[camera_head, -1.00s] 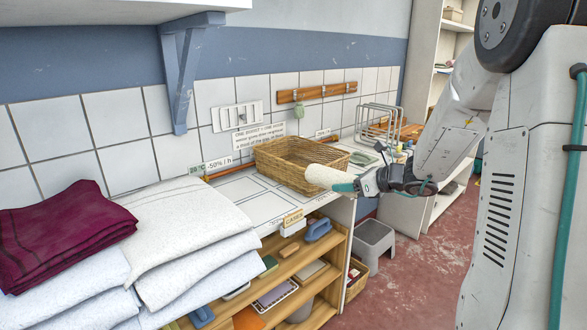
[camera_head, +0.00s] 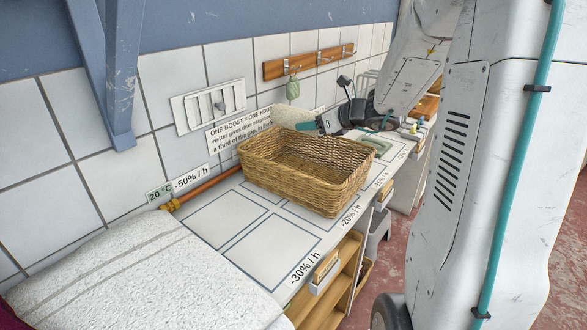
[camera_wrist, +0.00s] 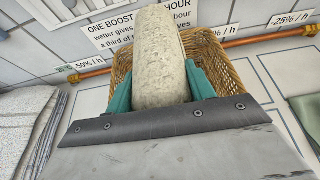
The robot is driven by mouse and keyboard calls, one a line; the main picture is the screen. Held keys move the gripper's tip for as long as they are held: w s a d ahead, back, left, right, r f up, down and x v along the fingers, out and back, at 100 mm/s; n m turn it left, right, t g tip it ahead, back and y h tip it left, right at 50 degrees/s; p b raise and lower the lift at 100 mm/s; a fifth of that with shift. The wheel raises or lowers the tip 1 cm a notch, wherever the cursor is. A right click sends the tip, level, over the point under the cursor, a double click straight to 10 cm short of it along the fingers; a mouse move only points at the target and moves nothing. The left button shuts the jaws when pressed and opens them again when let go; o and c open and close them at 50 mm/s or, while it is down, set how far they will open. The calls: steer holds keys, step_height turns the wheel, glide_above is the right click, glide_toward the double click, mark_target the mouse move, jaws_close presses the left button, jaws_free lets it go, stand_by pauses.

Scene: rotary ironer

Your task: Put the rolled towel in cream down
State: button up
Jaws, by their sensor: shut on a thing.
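The rolled cream towel (camera_head: 290,114) is in my gripper (camera_head: 314,124), up beyond the basket's far side in the head view. In the wrist view the towel (camera_wrist: 158,50) stands between the two teal fingers of my gripper (camera_wrist: 155,80), which are shut on it. Its lower end is hidden behind the gripper body. A wicker basket (camera_head: 292,188) stands on the white counter, and its visible inside looks empty. The basket (camera_wrist: 222,62) shows behind the towel in the wrist view. Whether towel and basket touch, I cannot tell.
The counter (camera_head: 262,244) has outlined rectangles, free in front of and left of the basket. A folded white towel (camera_head: 150,280) lies at lower left. A green item (camera_head: 378,144) lies right of the basket. An orange pipe (camera_head: 205,188) and a blue bracket (camera_head: 108,80) are by the wall.

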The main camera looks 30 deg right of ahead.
steer(key=shift+w+f, duration=0.15)
steer(key=shift+f, duration=2.35)
steer(key=shift+w+f, duration=0.1)
steer(key=shift+f, duration=2.35)
steer(key=shift+f, duration=0.1)
steer(key=shift+f, duration=0.5)
steer(key=o, duration=1)
